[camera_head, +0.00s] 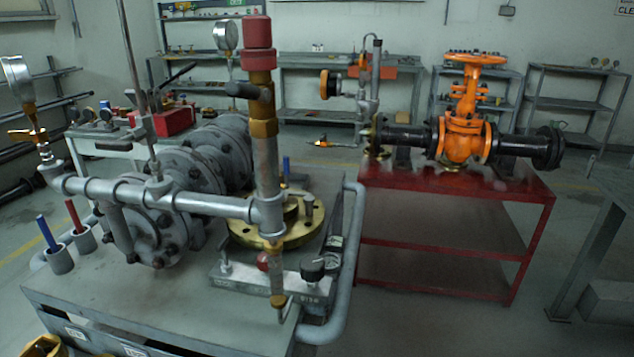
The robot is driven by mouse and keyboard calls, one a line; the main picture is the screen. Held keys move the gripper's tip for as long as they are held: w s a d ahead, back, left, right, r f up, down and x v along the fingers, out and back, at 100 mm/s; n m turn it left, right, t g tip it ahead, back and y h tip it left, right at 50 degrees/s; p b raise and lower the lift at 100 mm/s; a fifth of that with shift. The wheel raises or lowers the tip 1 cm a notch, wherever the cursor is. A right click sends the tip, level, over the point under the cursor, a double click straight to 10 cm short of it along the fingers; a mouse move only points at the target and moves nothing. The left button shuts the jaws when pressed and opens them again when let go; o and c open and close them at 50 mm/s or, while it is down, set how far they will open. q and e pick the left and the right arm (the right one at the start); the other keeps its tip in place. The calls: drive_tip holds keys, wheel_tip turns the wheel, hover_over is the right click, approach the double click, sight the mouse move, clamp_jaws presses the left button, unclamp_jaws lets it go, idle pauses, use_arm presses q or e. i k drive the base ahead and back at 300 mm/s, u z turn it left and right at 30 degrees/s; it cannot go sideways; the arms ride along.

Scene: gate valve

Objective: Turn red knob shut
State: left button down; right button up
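Two red knob-like parts show on the near bench. A small round red knob (263,261) sits low at the front, beside the lower end of the upright brass pipe and left of a black knob (312,269). A larger red cap (257,32) tops the tall brass valve body (264,125). I cannot tell from this view which one is the task's knob, or how far either is turned. Neither of my grippers is in view, and nothing touches either red part.
The near grey bench (110,290) carries grey flanged pipework (200,160) and several upright pipes. A rounded grey rail (352,255) runs along its right side. An orange gate valve (464,130) stands on a red table (455,183) behind. Floor shows between bench and right-hand table.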

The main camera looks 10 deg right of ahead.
sight(263, 262)
drive_tip(key=u, duration=0.1)
drive_tip(key=k, duration=1.45)
drive_tip(key=z, duration=0.85)
drive_tip(key=i, duration=0.95)
drive_tip(key=u, duration=0.65)
drive_tip(key=i, duration=0.6)
drive_tip(key=u, duration=0.45)
